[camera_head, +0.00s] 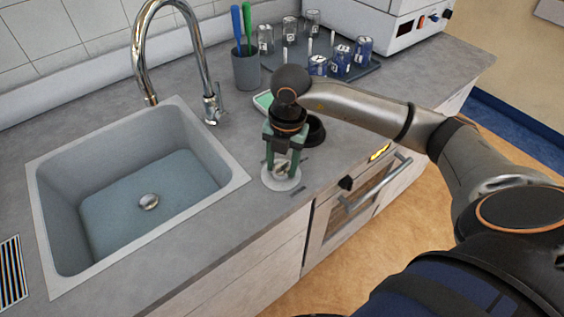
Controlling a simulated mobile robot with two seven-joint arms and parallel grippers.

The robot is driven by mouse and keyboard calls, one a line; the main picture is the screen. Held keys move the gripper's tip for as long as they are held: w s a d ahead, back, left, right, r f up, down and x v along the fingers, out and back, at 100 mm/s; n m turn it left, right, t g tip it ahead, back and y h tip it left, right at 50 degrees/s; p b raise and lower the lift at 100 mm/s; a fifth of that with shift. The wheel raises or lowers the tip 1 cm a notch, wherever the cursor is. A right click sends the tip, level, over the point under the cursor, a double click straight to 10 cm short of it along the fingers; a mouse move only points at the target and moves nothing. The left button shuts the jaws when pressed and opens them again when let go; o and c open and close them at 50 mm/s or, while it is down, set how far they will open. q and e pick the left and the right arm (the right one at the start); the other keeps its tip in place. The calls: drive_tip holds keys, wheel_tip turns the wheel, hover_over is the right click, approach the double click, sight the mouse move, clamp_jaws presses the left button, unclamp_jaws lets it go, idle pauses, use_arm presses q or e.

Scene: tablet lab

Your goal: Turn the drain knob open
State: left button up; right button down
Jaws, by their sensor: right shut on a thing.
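The drain knob (282,183) is a pale round disc with a small metal grip on the counter, just right of the sink. My right gripper (281,167) points down over it, its green fingers shut on the knob's grip. The fingers partly hide the grip, so its turn angle is hard to tell. My left gripper is not in view.
A chrome faucet (190,40) stands behind the sink. A grey cup (246,70) with a blue and a green brush stands behind my right gripper. A dark rack (365,68) with several glass jars is at the back. An oven (350,200) is below the counter.

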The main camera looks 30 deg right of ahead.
sight(286, 169)
drive_tip(key=shift+w, duration=0.1)
idle(0.3)
drive_tip(key=shift+c, duration=1.5)
unclamp_jaws()
wheel_tip(286, 169, up, 13)
drive_tip(key=shift+s+d+f, duration=0.2)
drive_tip(key=shift+s+d, duration=0.1)
drive_tip(key=shift+s, duration=0.1)
drive_tip(key=shift+f, duration=0.1)
